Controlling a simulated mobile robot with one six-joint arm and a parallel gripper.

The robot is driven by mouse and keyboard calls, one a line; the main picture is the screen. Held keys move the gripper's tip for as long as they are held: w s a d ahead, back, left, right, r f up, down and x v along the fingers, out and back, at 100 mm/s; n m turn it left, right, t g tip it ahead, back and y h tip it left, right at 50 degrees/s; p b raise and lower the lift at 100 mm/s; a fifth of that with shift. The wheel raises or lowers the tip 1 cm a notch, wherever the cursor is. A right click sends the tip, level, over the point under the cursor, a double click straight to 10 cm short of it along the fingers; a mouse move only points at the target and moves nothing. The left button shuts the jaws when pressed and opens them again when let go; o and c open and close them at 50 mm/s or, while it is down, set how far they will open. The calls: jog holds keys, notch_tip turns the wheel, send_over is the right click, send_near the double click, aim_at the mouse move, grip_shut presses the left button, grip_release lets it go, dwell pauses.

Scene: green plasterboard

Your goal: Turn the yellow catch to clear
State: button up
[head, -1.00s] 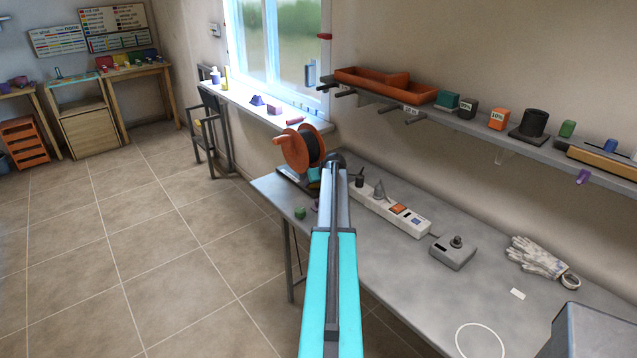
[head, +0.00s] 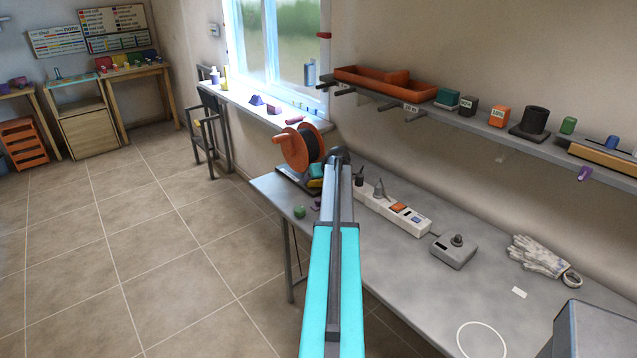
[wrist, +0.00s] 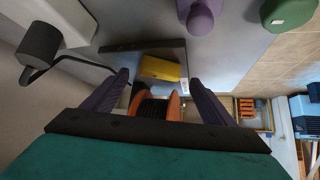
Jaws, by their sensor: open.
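The yellow catch (wrist: 160,69) is a small yellow block on a dark grey plate at the foot of the cable reel, seen in the wrist view. The reel (wrist: 152,108) has orange flanges and a dark winding. In the head view the reel (head: 297,148) stands at the far left end of the bench, and a bit of yellow shows at its base beside my arm. My gripper (wrist: 158,78) has its two purple fingers apart, with the catch and reel in view between them. It looks empty. Whether the fingers touch the catch cannot be told.
A green piece (head: 299,212) and a purple piece sit near the bench's left edge. A power strip (head: 385,208), a grey box with a knob (head: 454,251) and gloves (head: 538,256) lie to the right. A shelf (head: 470,124) runs above the bench.

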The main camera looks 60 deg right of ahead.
jog(key=b+v, duration=0.2)
jog(key=v, duration=0.7)
jog(key=shift+s+a+r, duration=0.15)
jog(key=shift+s+a, duration=0.05)
dwell(0.3)
